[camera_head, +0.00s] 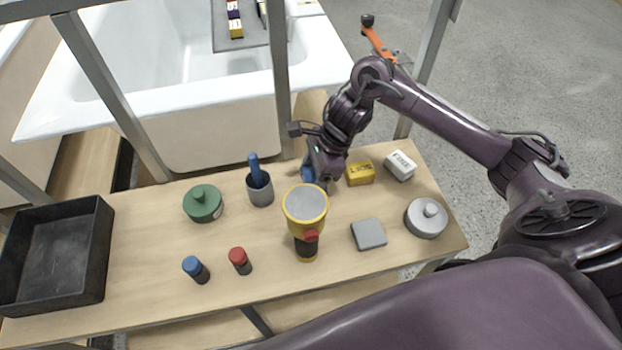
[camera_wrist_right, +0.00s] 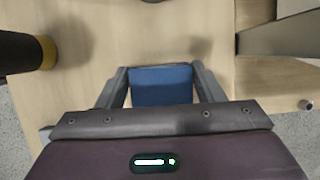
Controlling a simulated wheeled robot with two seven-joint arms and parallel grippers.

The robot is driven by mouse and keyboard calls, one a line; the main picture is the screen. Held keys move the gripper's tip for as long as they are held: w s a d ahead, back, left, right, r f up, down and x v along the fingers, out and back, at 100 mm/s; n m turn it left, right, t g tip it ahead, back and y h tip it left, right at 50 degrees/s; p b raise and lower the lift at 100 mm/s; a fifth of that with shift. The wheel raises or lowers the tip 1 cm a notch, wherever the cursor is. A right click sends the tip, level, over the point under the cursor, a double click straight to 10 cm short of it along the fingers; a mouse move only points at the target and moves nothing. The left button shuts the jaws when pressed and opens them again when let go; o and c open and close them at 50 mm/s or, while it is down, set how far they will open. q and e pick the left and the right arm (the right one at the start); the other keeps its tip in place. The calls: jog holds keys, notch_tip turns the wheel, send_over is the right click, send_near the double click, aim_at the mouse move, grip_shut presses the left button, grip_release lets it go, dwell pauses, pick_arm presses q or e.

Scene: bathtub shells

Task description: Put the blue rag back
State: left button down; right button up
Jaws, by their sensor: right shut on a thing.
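The blue rag (camera_head: 307,174) is at my right gripper (camera_head: 316,180), near the back edge of the wooden table (camera_head: 150,255). In the right wrist view the rag (camera_wrist_right: 162,86) looks like a flat blue block between the two fingers of my right gripper (camera_wrist_right: 162,74), which is shut on it. The gripper points down over the tabletop. I cannot tell whether the rag touches the wood. In the head view the gripper hides part of the rag. My left gripper is not in view.
A yellow and black tool (camera_head: 305,205) stands just in front of my right gripper. A grey cup (camera_head: 260,192) is to its left, yellow and white blocks (camera_head: 361,173) to its right. A black tray (camera_head: 55,255) is far left. A white bathtub (camera_head: 200,70) with metal posts lies behind.

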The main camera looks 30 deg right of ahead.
jog(key=shift+f, duration=0.4)
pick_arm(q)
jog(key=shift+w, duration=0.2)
pick_arm(e)
jog(key=o, duration=0.9)
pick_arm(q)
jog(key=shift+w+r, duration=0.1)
pick_arm(e)
jog(key=shift+o, duration=0.2)
jog(key=shift+d+r, duration=0.1)
jog(key=shift+r, duration=0.1)
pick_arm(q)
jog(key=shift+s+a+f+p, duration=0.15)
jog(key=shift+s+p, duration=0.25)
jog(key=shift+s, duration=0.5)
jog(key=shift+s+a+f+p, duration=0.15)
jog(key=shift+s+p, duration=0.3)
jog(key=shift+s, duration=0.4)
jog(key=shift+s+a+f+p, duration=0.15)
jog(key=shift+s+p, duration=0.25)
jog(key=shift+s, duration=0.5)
pick_arm(e)
jog(key=v, duration=1.1)
jog(key=shift+r, duration=0.35)
